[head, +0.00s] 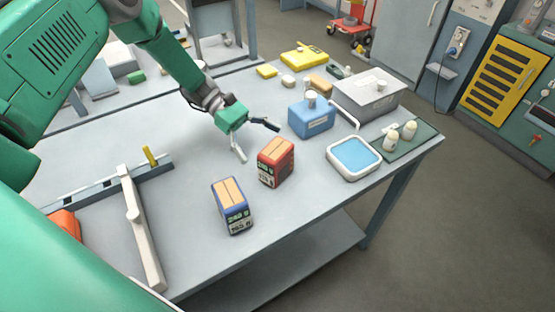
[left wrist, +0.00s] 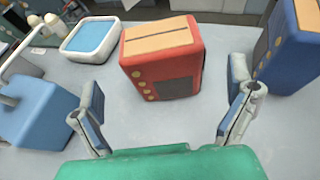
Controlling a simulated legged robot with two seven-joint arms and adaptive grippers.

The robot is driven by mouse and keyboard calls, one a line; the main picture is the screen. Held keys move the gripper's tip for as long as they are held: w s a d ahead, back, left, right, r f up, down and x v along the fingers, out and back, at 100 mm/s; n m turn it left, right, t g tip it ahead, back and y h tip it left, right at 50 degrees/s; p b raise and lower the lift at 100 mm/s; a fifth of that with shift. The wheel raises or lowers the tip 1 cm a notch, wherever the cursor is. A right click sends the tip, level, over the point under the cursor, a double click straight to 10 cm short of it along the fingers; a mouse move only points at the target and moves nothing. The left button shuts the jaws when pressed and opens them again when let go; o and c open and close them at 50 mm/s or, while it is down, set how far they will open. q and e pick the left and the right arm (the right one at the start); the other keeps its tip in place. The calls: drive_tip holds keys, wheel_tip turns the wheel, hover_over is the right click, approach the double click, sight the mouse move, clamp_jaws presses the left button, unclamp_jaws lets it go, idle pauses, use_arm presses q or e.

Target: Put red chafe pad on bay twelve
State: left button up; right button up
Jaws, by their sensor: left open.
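A red block (head: 276,162) with tan strips on top and a small display on its front stands upright on the grey table; I cannot tell whether it is the chafe pad. In the left wrist view the red block (left wrist: 163,65) stands just ahead of the fingers. My left gripper (head: 255,140) is open and empty, behind and left of the block in the head view, apart from it. A similar blue block (head: 233,208) stands nearer and to the left; it shows at right in the left wrist view (left wrist: 293,45). No marking reads clearly as bay twelve. My right gripper is not in view.
A blue-lined tray (head: 354,158), a blue canister (head: 311,118) and a grey case (head: 368,93) stand to the right. Small white bottles (head: 408,130) stand on a green mat. A white bar (head: 141,230) and a rail (head: 110,187) lie left. Bare table surrounds both blocks.

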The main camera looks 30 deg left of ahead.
sight(286, 164)
use_arm(q)
drive_tip(key=shift+s+d, duration=0.1)
drive_tip(key=shift+d, duration=0.3)
drive_tip(key=p+x, duration=0.1)
drive_tip(key=x, duration=0.2)
drive_tip(key=shift+s+d, duration=0.15)
drive_tip(key=shift+d, duration=0.05)
drive_tip(key=shift+d+f+p, duration=0.1)
drive_tip(key=shift+d+p, duration=0.2)
drive_tip(key=shift+d, duration=0.35)
drive_tip(key=shift+a, duration=0.1)
drive_tip(key=c, duration=1.4)
drive_tip(key=shift+a, duration=0.25)
drive_tip(key=shift+c, duration=0.9)
